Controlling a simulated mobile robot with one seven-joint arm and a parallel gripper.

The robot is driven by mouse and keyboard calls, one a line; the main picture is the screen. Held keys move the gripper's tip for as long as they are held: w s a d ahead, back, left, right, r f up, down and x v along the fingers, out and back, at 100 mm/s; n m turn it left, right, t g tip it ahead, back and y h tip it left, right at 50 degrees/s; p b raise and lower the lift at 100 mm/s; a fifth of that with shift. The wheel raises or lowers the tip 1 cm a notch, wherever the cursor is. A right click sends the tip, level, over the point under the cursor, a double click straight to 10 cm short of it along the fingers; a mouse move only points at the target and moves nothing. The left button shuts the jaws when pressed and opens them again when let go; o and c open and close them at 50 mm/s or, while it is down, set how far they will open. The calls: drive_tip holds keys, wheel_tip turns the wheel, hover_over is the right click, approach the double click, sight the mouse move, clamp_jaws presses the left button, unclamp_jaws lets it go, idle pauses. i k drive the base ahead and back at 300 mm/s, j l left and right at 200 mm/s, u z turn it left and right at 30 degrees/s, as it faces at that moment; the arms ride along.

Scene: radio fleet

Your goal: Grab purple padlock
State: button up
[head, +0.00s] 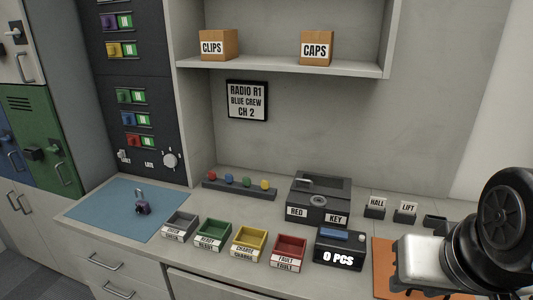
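My arm shows at the right edge of the head view, far to the right of the padlock. My gripper's fingers are not visible, so its state does not show.
Grey, green, yellow and red bins (212,234) stand in a row right of the mat. Behind them are a rack with coloured knobs (238,188) and a dark key box (320,199). A counter device (340,248) reads 0 PCS. The mat around the padlock is clear.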

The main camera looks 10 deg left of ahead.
sight(145, 205)
drive_tip(key=u, duration=1.7)
drive_tip(key=z, duration=0.9)
drive_tip(key=i+j+z, duration=0.1)
drive_tip(key=j+z, duration=1.05)
drive_tip(key=j, duration=0.4)
drive_tip(key=k+j+z, duration=0.2)
drive_tip(key=j, duration=0.4)
drive_tip(key=k+j, duration=0.1)
drive_tip(key=j, duration=0.55)
drive_tip(key=j+z, duration=0.1)
drive_tip(key=j, duration=0.55)
drive_tip(key=k+j, duration=0.15)
drive_tip(key=j, duration=0.5)
